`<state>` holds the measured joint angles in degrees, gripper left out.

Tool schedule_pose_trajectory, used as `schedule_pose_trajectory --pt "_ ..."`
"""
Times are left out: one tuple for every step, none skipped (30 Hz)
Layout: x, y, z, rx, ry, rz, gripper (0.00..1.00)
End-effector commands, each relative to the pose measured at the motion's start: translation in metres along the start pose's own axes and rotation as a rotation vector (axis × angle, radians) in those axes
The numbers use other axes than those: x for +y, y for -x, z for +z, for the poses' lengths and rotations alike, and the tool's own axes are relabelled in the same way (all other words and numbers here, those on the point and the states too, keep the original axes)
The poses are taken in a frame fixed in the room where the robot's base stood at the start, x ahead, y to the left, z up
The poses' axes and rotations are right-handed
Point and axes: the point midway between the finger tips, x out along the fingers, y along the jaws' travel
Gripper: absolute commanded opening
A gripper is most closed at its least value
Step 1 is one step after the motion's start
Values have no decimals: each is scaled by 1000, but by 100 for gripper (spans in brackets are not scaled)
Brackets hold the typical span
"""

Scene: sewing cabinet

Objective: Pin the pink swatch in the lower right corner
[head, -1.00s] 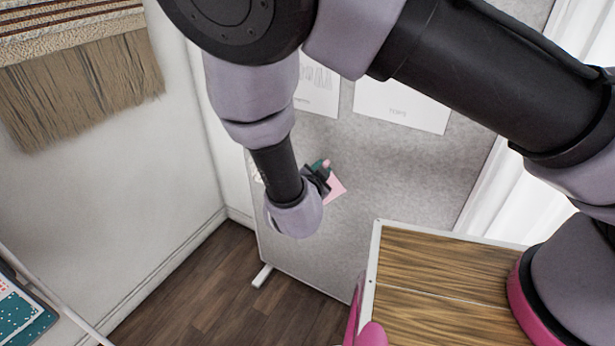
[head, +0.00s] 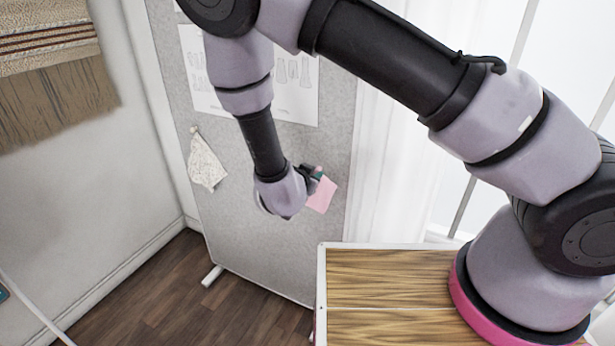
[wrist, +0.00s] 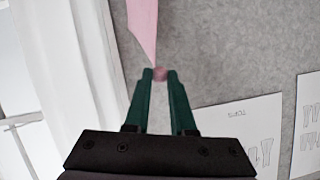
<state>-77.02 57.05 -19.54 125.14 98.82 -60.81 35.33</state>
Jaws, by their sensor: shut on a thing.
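The pink swatch (head: 322,195) hangs just below and right of my gripper (head: 314,174), near the right edge of the grey board (head: 270,238). In the wrist view, the swatch (wrist: 143,22) narrows to a corner near my green fingertips (wrist: 160,74). A small round pink piece, apparently a pin head (wrist: 160,74), is between the tips, and my gripper is shut on it. The pin's point is hidden. The board surface is behind the swatch; I cannot tell whether the swatch touches it.
A cream fabric piece (head: 206,163) hangs on the board's left side. A pattern sheet (head: 297,90) is higher up. A wood-topped surface (head: 385,280) stands at the lower right, and white curtains (head: 400,170) hang right of the board. The board's lower part is bare.

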Motion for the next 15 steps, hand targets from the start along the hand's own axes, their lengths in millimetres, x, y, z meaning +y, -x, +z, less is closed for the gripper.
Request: schedule_pose_trajectory --pt "0 -3 -1 1 -1 1 0" --pt "0 -5 -2 1 -2 1 0" --pt "0 -8 -3 1 -2 1 0" --pt "0 -10 -4 1 -2 1 0" --pt "0 -12 -5 1 -2 1 0" --pt "0 -15 -6 1 -3 1 0" --pt "0 -17 -7 1 -3 1 0" --pt "0 -19 -8 1 -3 1 0" --pt "0 -22 -9 1 -3 0 0" --pt "0 -25 -10 1 -3 0 0" --pt "0 -27 -11 1 -3 1 0" --pt "0 -30 -13 1 -4 1 0" --pt "0 -32 -14 1 -3 1 0" --pt "0 -34 -14 1 -3 0 0" --pt "0 -37 -16 1 -2 0 0"
